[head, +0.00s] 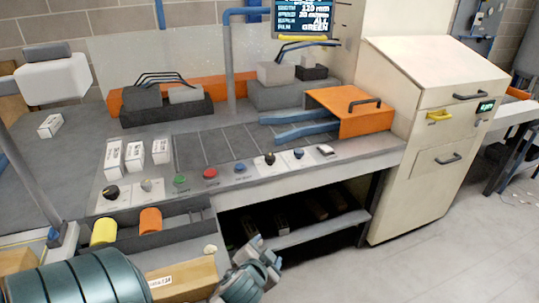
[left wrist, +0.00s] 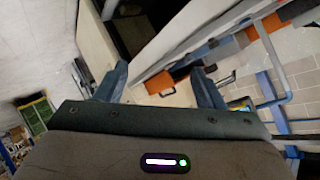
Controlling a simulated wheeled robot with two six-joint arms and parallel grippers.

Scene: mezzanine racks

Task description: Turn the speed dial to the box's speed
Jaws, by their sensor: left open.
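The control strip (head: 225,182) on the front of the bench carries a black knob (head: 111,192) at its left end and another black knob (head: 269,158) further right. I cannot tell which is the speed dial, and their markings are too small to read. A cardboard box (head: 196,275) with a small white label lies at the lower front; its print is not clearly legible. My left gripper (head: 263,258) is in front of the bench, below the control strip, right of the cardboard box. In the left wrist view it (left wrist: 163,85) is open and empty. My right gripper is not in view.
Green (head: 180,180), red (head: 210,173) and blue (head: 240,168) buttons sit between the knobs. An orange guard (head: 352,112) and a cream cabinet (head: 430,140) stand to the right. A tray (head: 185,232) holds yellow and orange rolls. The screen (head: 303,17) shows small text. Floor at right is clear.

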